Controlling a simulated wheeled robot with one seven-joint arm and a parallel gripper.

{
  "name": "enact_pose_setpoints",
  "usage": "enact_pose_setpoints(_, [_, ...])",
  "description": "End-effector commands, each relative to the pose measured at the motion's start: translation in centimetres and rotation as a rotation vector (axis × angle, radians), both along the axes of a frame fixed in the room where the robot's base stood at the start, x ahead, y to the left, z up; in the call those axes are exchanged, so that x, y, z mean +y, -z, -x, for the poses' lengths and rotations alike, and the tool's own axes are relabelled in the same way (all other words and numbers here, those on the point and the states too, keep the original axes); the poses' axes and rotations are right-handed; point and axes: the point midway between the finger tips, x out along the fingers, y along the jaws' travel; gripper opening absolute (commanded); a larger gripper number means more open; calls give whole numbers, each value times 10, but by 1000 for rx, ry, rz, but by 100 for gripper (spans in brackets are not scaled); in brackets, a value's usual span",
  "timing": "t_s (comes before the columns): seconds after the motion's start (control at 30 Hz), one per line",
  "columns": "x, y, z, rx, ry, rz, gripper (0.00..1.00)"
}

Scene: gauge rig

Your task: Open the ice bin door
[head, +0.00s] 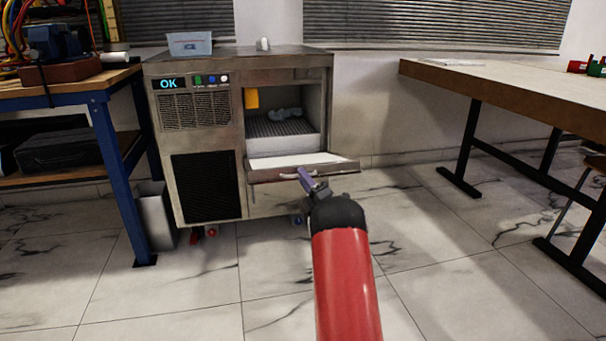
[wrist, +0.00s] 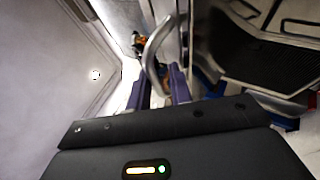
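The ice machine (head: 195,145) stands against the back wall, its lit panel reading OK. Its ice bin door (head: 320,170) is folded down and outward, close to level, and the bin opening above it is exposed. My gripper (head: 308,182) is at the front edge of the door, at its handle. In the wrist view, the curved metal handle (wrist: 154,52) runs down between the two purple fingers of my gripper (wrist: 159,88). The fingers are apart, with a gap beside the handle; I cannot tell whether either touches it.
A blue-framed workbench (head: 105,130) stands close left of the machine, with a grey bin (head: 155,220) between them. A long table (head: 500,85) is at the right. A clear tub (head: 190,43) sits on top of the machine. The tiled floor in front is free.

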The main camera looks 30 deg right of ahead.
Motion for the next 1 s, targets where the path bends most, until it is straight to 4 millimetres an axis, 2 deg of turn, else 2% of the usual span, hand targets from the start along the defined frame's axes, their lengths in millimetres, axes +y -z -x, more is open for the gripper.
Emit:
enact_pose_setpoints(0.2, [-9, 18, 35, -5, 4, 2, 19])
enact_pose_setpoints(0.4, [-12, 26, 55, -13, 2, 2, 19])
enact_pose_setpoints(1.0, [-13, 26, 58, -17, 2, 5, 19])
